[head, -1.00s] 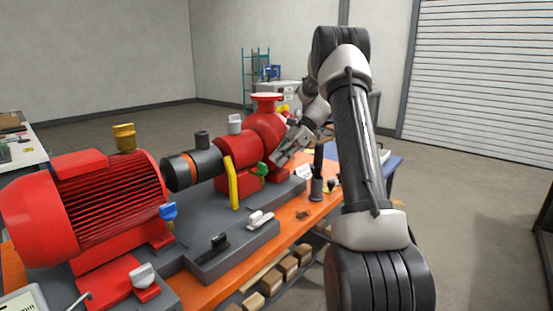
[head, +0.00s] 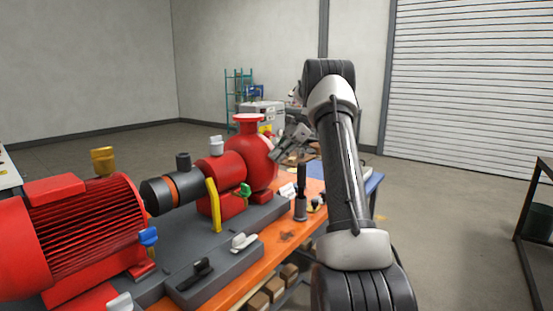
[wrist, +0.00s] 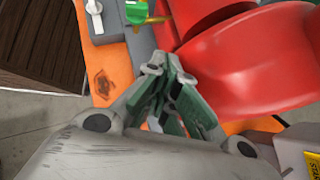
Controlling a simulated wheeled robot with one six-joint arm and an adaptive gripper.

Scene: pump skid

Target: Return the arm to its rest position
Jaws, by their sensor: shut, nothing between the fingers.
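My arm rises on the right side of the head view and bends over toward the pump. My gripper (head: 283,157) is just right of the red pump casing (head: 257,160), above the orange bench top (head: 290,232). In the wrist view my gripper (wrist: 165,70) has its fingertips together with nothing between them. The red pump (wrist: 255,55) fills the upper right of the wrist view, close to the fingers; I cannot tell the exact gap.
A dark upright tool (head: 300,195) stands on the bench near my arm. Open floor (head: 450,220) lies to the right.

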